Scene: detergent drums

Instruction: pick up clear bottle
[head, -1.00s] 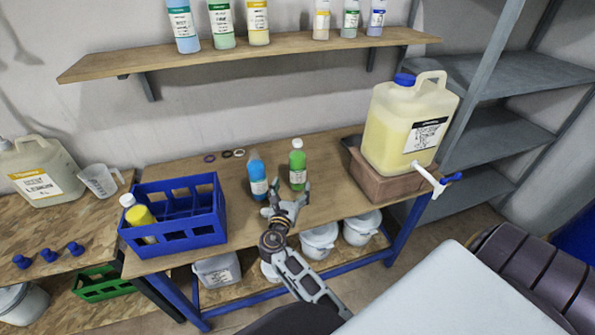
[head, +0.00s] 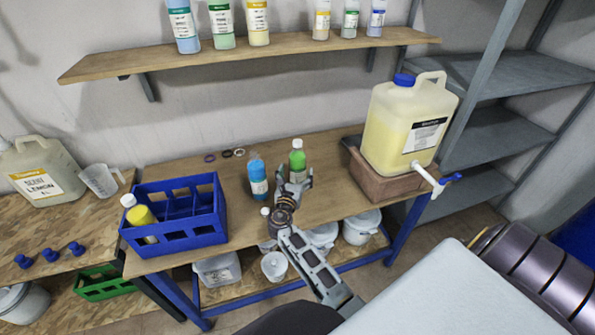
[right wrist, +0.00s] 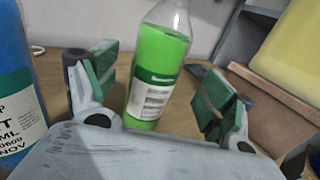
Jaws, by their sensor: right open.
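A clear bottle with green liquid and a white cap (head: 298,158) stands upright on the wooden table. In the right wrist view the clear bottle (right wrist: 160,62) shows between the two fingers, with a gap on each side. My right gripper (head: 295,183) is open in front of the bottle and hides its lower part in the head view. Its green-padded fingers also show in the right wrist view (right wrist: 158,88). My left gripper is not in view.
A blue bottle (head: 257,172) stands close on the left, also at the left edge of the wrist view (right wrist: 14,110). A blue crate (head: 180,237) holds a yellow bottle (head: 141,216). A large jug (head: 405,125) sits right on a brown stand. A shelf (head: 270,50) hangs above.

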